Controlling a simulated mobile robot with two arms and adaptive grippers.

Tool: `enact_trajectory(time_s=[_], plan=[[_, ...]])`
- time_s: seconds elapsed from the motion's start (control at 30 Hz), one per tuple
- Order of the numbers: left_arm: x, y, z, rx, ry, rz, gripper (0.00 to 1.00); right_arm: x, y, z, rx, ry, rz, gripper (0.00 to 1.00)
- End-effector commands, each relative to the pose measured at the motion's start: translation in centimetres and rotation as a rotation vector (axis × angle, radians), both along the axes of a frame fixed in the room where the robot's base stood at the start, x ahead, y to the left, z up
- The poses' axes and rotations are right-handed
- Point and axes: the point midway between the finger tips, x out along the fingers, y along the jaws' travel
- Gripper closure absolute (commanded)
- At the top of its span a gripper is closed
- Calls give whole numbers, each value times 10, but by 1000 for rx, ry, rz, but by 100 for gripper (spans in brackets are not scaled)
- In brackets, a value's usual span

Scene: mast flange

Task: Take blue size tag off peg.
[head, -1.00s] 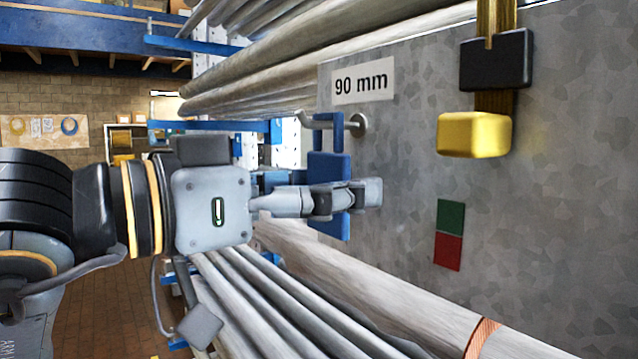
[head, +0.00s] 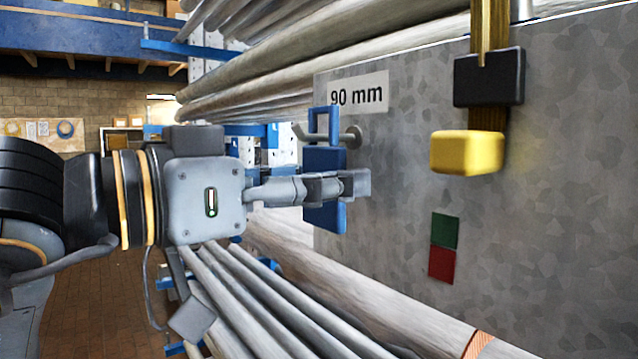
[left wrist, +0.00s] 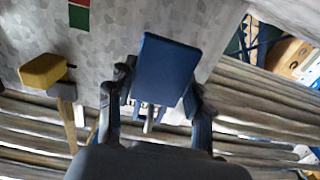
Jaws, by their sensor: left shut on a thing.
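The blue tag (head: 322,215) hangs upright beside the grey metal plate, with an open loop at its top. The grey peg (head: 353,136) sticks out from the plate to the left and has an upturned tip. It appears to pass through the lower part of the loop. My left gripper (head: 342,187) is shut on the tag's body below the loop. In the left wrist view the blue tag (left wrist: 168,70) lies between the two dark fingers, and the peg end (left wrist: 148,122) shows past its edge. My right gripper is not in view.
A "90 mm" label (head: 358,92) is on the plate (head: 570,220) above the peg. Green and red patches (head: 443,248) lie below. Long grey pipes (head: 290,300) run underneath.

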Motion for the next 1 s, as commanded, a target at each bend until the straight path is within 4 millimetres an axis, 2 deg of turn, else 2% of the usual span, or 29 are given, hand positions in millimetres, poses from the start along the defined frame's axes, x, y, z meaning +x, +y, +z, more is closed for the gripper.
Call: enact_trajectory(time_s=[1.0], plan=[[-34, 48, -1, -1, -1, 3, 81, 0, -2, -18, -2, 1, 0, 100]])
